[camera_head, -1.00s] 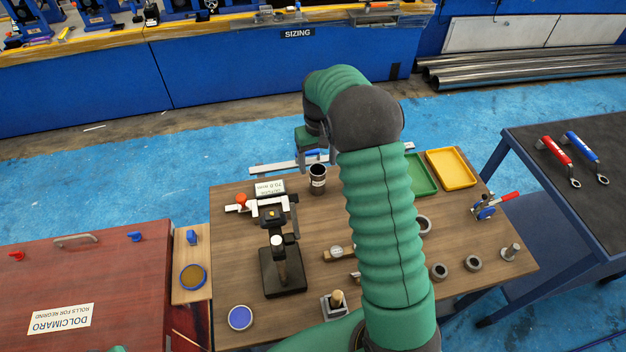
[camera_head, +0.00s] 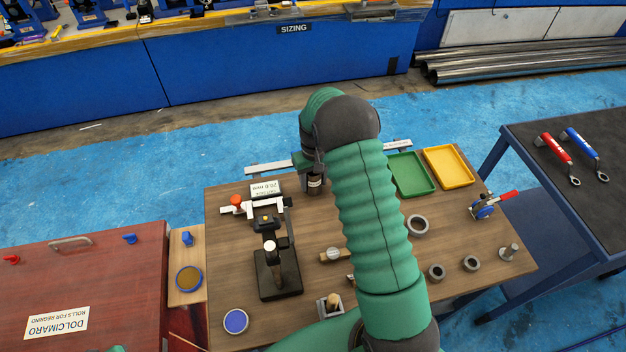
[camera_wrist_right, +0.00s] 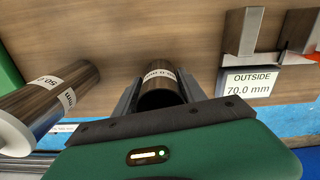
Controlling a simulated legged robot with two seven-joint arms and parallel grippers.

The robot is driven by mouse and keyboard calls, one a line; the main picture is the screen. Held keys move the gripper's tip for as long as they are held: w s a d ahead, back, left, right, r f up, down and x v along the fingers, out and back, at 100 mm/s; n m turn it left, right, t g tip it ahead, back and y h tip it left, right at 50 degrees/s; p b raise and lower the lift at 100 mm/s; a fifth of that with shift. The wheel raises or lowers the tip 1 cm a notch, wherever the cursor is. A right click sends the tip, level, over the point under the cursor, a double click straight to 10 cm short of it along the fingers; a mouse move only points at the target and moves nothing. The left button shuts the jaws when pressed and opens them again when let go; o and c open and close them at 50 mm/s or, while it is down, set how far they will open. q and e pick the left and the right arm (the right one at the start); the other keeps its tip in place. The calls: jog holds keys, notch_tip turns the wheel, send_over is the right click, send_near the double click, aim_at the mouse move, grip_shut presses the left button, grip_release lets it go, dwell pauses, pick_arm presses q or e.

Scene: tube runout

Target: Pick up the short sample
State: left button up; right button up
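A dark, open-topped tube sample (camera_head: 314,186) with a white label stands upright near the table's back edge. My right gripper (camera_head: 308,168) points down over it. In the right wrist view the tube (camera_wrist_right: 160,90) lies between the fingers of my right gripper (camera_wrist_right: 160,84), one finger on each side; no firm grip shows. Its label is only partly readable. A second dark tube (camera_wrist_right: 50,100), with a white end and a label starting with 50, lies left of the gripper there; I cannot tell which is shorter. My left gripper is not in view.
A sign reading 70.0 mm (camera_head: 265,189) and a gauge on a black stand (camera_head: 278,275) are close left of the tube. Green (camera_head: 411,189) and yellow (camera_head: 448,182) trays are at right. Several rings and a clamp (camera_head: 483,211) stand on the table.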

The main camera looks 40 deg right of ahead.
jog(key=shift+d+f, duration=0.1)
jog(key=shift+d, duration=0.15)
jog(key=c, duration=0.5)
jog(key=shift+a, duration=0.25)
jog(key=c, duration=0.4)
jog(key=shift+a+r, duration=0.1)
jog(key=shift+r, duration=0.1)
grip_shut()
